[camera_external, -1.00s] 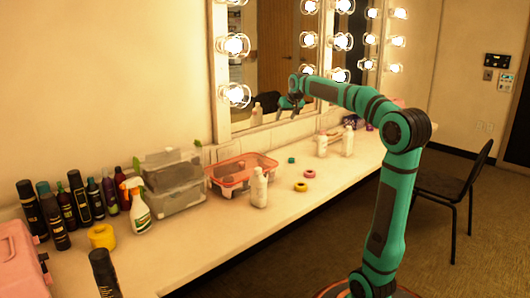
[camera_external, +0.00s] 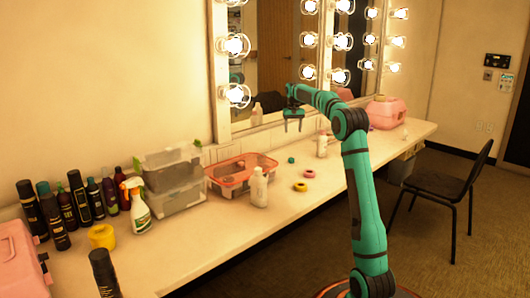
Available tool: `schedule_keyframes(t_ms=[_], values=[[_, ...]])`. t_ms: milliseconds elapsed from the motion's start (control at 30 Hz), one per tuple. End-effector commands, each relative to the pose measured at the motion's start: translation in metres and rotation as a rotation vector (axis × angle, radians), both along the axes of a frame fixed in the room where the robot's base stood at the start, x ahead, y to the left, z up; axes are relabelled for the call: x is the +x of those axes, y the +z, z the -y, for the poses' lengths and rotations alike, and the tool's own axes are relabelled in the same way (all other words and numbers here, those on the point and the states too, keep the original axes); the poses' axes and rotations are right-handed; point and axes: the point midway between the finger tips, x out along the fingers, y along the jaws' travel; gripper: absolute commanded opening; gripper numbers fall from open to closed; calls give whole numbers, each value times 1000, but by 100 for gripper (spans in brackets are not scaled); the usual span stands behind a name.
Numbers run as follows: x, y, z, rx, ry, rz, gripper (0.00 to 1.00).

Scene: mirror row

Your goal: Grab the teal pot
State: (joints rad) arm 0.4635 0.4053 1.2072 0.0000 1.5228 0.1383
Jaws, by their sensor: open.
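The teal pot (camera_external: 291,160) is a small round thing on the counter, right of the clear tub with the reddish rim. My gripper (camera_external: 293,129) is open, with its two fingers pointing down. In the picture it hangs a little above the teal pot, with a gap between them. Nothing shows between the fingers. How far apart they are in depth I cannot tell from this view.
The reddish-rimmed tub (camera_external: 241,174) stands left of the pot. A pink pot (camera_external: 309,173) and a yellow pot (camera_external: 300,187) lie in front. The mirror (camera_external: 262,60) rises behind.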

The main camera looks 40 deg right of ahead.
Motion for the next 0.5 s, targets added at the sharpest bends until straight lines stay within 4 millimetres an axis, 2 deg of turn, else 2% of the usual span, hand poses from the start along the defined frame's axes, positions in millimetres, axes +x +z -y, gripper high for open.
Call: schedule_keyframes(t_ms=[167,500], values=[[1,-15,3,5,-4,-9,60],[0,-74,2,4,-3,-7,60]])
